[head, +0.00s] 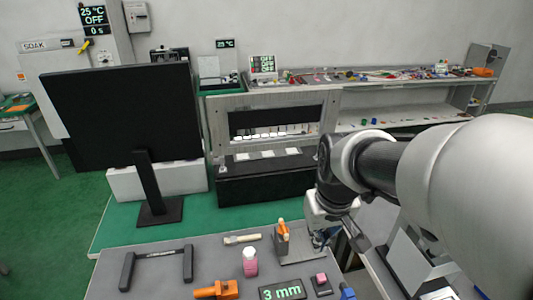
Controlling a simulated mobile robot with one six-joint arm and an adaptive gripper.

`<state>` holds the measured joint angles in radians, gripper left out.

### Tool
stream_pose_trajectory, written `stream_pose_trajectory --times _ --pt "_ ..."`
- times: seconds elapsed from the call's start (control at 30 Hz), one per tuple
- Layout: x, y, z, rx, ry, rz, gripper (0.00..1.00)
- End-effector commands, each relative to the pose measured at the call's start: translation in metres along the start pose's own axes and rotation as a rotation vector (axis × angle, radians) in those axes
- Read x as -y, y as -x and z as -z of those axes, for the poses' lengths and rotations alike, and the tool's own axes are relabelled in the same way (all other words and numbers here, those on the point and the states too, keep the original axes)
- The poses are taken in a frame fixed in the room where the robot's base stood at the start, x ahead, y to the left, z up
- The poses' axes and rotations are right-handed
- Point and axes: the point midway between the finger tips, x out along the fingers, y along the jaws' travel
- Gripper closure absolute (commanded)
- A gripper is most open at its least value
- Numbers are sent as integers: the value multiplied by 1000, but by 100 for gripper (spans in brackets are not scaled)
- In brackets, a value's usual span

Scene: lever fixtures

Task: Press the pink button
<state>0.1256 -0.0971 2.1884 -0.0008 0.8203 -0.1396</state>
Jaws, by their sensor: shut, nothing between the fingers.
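The pink button (321,279) is a small pink block on a dark base near the front edge of the grey table, just right of the "3 mm" display. My arm reaches in from the right. My gripper (322,240) points down behind the button, farther from the camera and above the table near the orange-handled fixture. It is shut and empty. The fingertips are small and dark in this view, and they are apart from the button.
A pink bottle (250,262), an orange block (216,290), a dark handle (157,256) and the "3 mm" display (282,290) stand left of the button. An orange-topped lever fixture (282,238) is close to my gripper. A blue part (347,292) is right of the button.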

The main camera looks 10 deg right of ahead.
Motion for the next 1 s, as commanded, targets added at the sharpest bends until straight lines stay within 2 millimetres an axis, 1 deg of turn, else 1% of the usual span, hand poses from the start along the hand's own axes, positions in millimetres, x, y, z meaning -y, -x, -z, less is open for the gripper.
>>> stream_pose_trajectory --times 0.03,0.2,0.27,0.43,0.6,0.7,0.83,0.9,1.0 --pt "-6 -10 10 21 -2 0 100" --pt "-24 -47 38 68 2 2 100" --pt "-30 -61 46 85 5 4 100" --pt "-50 -108 64 132 10 11 100" --pt "-68 -157 72 176 13 20 100" --pt "-77 -184 73 197 15 25 100" --pt "-84 -209 72 216 17 31 100" --pt "-87 -218 71 222 18 33 100" --pt "-89 -225 71 226 19 35 100"
